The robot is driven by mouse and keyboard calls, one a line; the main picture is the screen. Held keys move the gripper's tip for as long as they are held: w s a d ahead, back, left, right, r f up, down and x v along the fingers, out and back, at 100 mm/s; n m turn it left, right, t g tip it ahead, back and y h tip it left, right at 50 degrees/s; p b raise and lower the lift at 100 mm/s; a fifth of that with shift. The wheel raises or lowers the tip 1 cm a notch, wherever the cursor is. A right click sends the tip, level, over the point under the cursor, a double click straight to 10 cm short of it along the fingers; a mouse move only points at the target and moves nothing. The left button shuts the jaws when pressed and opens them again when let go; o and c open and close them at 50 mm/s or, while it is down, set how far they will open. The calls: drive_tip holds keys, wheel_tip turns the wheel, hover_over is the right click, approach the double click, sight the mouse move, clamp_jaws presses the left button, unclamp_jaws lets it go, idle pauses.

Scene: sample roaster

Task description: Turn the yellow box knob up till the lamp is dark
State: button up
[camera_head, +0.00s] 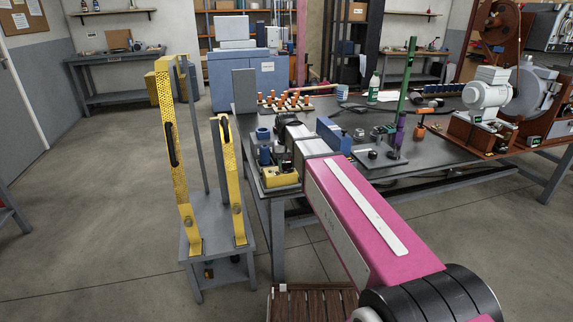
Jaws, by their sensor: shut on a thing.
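The yellow box (281,178) sits at the near left corner of the grey workbench, among small blue and grey parts. My pink arm reaches in from the lower right, and my gripper (285,160) is at its far end, just above and behind the yellow box. It is shut on what appears to be the box's knob. The knob itself is hidden or too small to make out, so its angle cannot be told. I cannot make out the lamp or whether it is lit.
The workbench (345,105) also holds a rack of orange-topped pieces (285,100), a green post (407,80) and a motor-driven machine (488,95). A grey stand with yellow uprights (165,140) is left of the bench.

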drive_tip(key=shift+m, duration=1.3)
drive_tip(key=o, duration=0.9)
wheel_tip(320, 180, up, 11)
drive_tip(key=shift+f, duration=0.1)
drive_tip(key=shift+s, duration=0.1)
